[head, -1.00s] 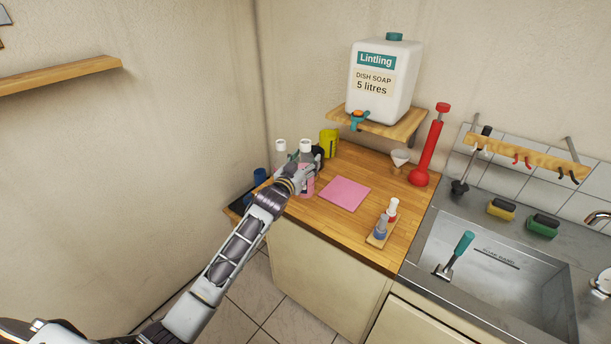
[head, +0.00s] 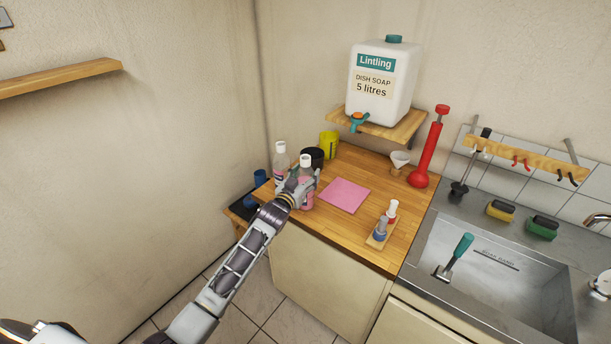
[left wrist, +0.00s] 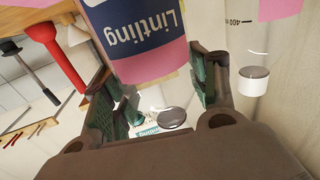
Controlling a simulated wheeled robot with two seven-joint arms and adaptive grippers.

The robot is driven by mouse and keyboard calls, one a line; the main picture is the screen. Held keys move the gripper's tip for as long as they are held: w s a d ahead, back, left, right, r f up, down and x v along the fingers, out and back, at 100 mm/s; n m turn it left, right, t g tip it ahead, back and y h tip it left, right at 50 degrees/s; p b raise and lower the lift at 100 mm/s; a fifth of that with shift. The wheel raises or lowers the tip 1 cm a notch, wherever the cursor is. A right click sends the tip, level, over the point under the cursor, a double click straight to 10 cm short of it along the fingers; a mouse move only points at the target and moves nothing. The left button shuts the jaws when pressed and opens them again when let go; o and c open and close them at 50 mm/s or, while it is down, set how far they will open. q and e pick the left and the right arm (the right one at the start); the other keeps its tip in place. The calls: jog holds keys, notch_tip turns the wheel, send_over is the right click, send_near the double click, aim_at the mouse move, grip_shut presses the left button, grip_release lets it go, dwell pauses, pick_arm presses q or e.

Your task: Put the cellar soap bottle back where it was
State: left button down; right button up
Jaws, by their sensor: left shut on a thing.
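A small bottle of pink soap (head: 307,198) with a white cap stands about upright near the front left of the wooden counter (head: 330,228). My left gripper (head: 304,182) is shut on it. In the left wrist view the held bottle (left wrist: 150,62) is between the fingers, its navy "Lintling" label upside down. I cannot tell whether its base touches the counter. A second, similar bottle (head: 281,160) with a white cap stands just behind and left of it, apart from the gripper. My right gripper is not in view.
A pink cloth (head: 345,194) lies right of the held bottle. A black container (head: 312,157) and yellow tub (head: 329,144) stand behind. A large dish soap canister (head: 382,85) stands on the shelf (head: 400,131). A small bottle caddy (head: 378,241) sits near the sink (head: 500,270).

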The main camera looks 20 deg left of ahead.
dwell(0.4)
pick_arm(q)
jog(key=shift+c, duration=2.2)
grip_release()
jog(key=shift+f, duration=0.15)
jog(key=shift+s, duration=0.1)
jog(key=s+a+b, duration=0.1)
jog(key=s+a, duration=0.1)
jog(key=s, duration=0.9)
jog(key=shift+s, duration=0.4)
